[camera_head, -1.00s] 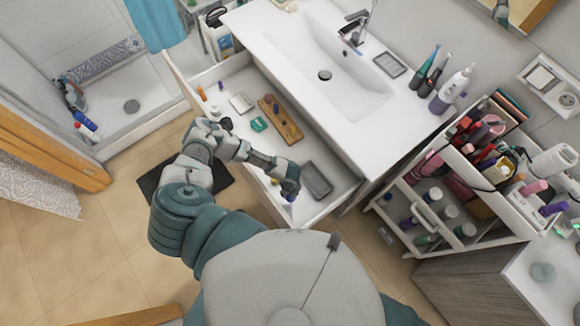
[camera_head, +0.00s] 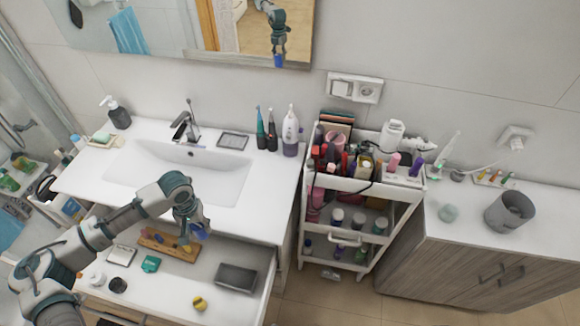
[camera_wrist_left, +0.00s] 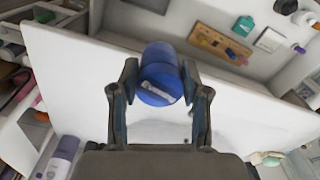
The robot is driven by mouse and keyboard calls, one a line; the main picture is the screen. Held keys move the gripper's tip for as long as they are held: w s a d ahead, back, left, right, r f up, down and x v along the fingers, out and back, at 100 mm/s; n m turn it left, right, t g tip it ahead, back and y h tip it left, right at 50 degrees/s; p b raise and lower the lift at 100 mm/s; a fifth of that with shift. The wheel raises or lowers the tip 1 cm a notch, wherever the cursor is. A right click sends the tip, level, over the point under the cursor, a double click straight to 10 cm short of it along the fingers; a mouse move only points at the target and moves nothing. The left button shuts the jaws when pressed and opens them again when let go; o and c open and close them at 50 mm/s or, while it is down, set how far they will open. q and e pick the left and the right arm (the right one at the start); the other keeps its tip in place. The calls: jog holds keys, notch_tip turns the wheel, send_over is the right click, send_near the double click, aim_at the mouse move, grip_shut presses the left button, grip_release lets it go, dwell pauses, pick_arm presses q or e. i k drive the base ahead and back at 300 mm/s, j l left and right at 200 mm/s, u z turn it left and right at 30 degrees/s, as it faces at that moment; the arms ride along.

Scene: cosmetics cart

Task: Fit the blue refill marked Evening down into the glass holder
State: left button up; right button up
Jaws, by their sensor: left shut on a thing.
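My left gripper (camera_head: 190,222) is shut on a blue refill (camera_head: 199,234), held above the open drawer by the front edge of the sink counter. In the left wrist view the refill (camera_wrist_left: 160,72) is a blue cylinder between both fingers, with a pale mark on its end that I cannot read. My right gripper is not in view.
The open drawer holds a wooden tray (camera_head: 166,246), a dark grey box (camera_head: 236,278) and small items. A crowded cosmetics cart (camera_head: 345,186) stands between the sink counter (camera_head: 265,200) and the cabinet. A grey bin (camera_head: 509,211) stands right of the cup. Bare cabinet top surrounds the cup.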

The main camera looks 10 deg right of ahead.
aim_at(448, 213)
jog(key=z, duration=1.55)
jog(key=i+z, duration=0.2)
jog(key=z, duration=0.3)
jog(key=i+z, duration=0.25)
jog(key=z, duration=0.2)
jog(key=i+j+z, duration=0.2)
jog(key=z, duration=0.3)
